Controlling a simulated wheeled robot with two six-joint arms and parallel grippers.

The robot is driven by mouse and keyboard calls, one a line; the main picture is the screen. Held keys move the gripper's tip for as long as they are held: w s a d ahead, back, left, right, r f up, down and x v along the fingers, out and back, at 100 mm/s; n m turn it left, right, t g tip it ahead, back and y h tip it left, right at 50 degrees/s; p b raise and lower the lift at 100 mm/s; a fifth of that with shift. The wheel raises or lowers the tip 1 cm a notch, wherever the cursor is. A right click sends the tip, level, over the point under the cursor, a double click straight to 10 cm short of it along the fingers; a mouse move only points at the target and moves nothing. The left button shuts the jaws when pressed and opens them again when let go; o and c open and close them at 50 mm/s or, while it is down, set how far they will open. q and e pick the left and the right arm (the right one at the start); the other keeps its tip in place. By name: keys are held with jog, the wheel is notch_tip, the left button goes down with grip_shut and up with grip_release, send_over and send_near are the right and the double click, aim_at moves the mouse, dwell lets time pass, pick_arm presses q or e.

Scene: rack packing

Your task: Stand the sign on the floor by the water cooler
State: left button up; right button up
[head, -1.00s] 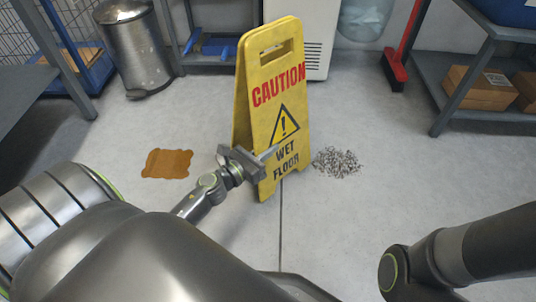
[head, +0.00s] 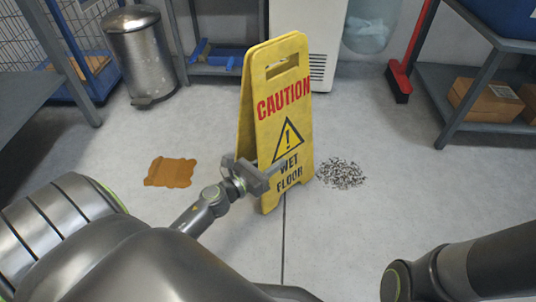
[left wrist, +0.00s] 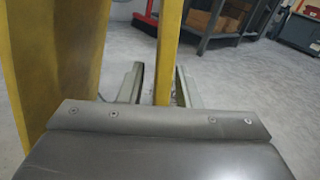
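The yellow caution sign (head: 285,115) stands upright on the floor in the middle of the head view, its two leaves spread. It reads "CAUTION WET FLOOR". My left gripper (head: 272,172) is at the lower left edge of its front leaf. In the left wrist view, one yellow edge of the sign (left wrist: 168,50) stands between the two open fingers (left wrist: 160,85), with a gap showing beside it. Another yellow leaf (left wrist: 50,65) fills the left side. The white vented cabinet behind the sign looks like the water cooler (head: 322,40); its top is out of view. My right gripper is out of view.
A brown spill (head: 170,172) lies left of the sign and grey shreds (head: 342,173) lie right of it. A metal bin (head: 143,55), a clear bluish bottle (head: 370,25), a red broom (head: 402,80) and a shelf with boxes (head: 487,100) line the back.

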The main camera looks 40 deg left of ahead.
pick_arm(q)
jog(key=shift+r, duration=0.25)
jog(key=b+v, duration=0.3)
jog(key=v, duration=0.9)
